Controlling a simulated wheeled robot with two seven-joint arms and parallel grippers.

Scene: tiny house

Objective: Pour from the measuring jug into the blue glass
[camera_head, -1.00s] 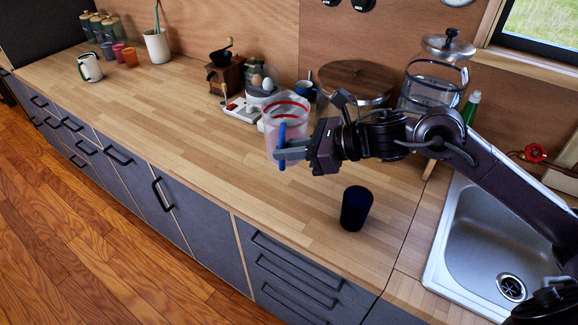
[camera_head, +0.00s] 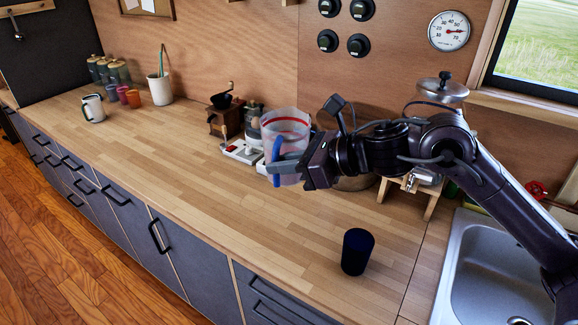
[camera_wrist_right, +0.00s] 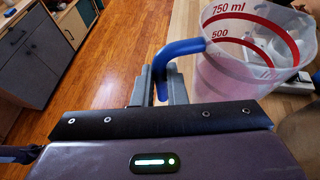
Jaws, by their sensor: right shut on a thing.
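The measuring jug (camera_head: 288,136) is clear with red markings and a blue handle. My right gripper (camera_head: 283,164) is shut on its blue handle and holds it upright above the counter. In the right wrist view the jug (camera_wrist_right: 225,80) stands at the upper right, with the gripper fingers (camera_wrist_right: 165,85) around the handle. My left gripper is not in view.
The sink (camera_head: 492,265) lies right of the glass. A coffee grinder (camera_head: 225,115) and a white scale (camera_head: 240,151) stand behind the jug's left side. A white mug (camera_head: 93,109) and several cups are far left. The counter (camera_head: 210,190) is clear in its middle.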

